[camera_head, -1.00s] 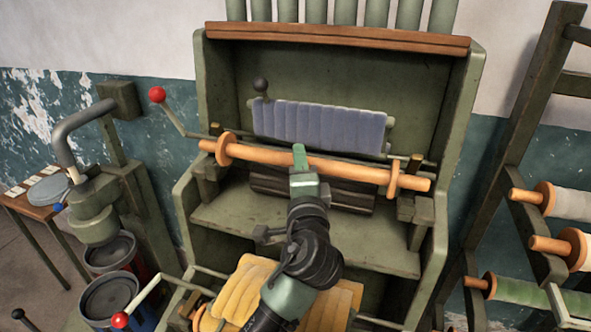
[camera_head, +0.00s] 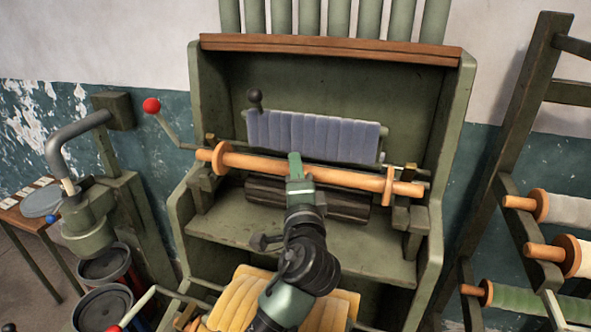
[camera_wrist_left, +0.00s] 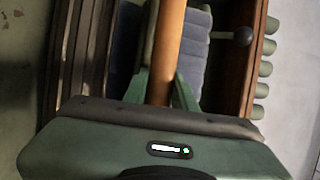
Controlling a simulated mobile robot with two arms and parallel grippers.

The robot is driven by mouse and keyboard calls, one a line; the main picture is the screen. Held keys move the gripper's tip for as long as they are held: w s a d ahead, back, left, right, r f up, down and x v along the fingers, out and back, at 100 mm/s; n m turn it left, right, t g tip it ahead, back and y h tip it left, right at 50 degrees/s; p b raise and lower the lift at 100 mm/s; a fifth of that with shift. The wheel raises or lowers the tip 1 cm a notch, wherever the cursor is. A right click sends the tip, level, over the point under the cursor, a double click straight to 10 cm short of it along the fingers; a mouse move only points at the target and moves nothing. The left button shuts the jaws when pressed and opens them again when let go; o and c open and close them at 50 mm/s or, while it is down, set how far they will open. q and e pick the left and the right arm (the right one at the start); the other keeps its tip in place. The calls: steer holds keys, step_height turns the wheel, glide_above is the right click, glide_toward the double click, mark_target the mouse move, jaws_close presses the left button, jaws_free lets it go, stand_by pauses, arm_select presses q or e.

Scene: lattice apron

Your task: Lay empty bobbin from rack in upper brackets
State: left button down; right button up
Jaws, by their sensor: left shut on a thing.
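The empty bobbin (camera_head: 325,175) is a bare orange wooden rod with a round flange near each end. It lies crosswise in front of the green machine frame. My left gripper (camera_head: 295,165) is shut on the rod's middle; in the left wrist view the rod (camera_wrist_left: 166,60) passes between the fingers (camera_wrist_left: 160,92). The rod's ends are over the left upper bracket (camera_head: 203,183) and the right upper bracket (camera_head: 405,213). I cannot tell whether the rod touches them. The rack (camera_head: 510,190) stands at the right with several wound bobbins. My right gripper is not in view.
A blue-grey pleated cloth (camera_head: 312,135) hangs behind the bobbin, and a dark roller (camera_head: 310,198) lies below it. A red-knobbed lever (camera_head: 152,106) sticks out at the left. Yellow pleated cloth (camera_head: 248,295) is beneath my arm.

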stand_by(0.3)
arm_select(q)
steer(key=shift+f, duration=0.15)
steer(key=shift+f+b, duration=1)
steer(key=shift+f, duration=0.15)
steer(key=shift+f, duration=0.3)
steer(key=shift+f+b, duration=0.2)
steer(key=shift+b, duration=0.15)
steer(key=shift+f, duration=0.15)
stand_by(0.4)
steer(key=c, duration=1.1)
jaws_free()
steer(key=shift+o, duration=0.2)
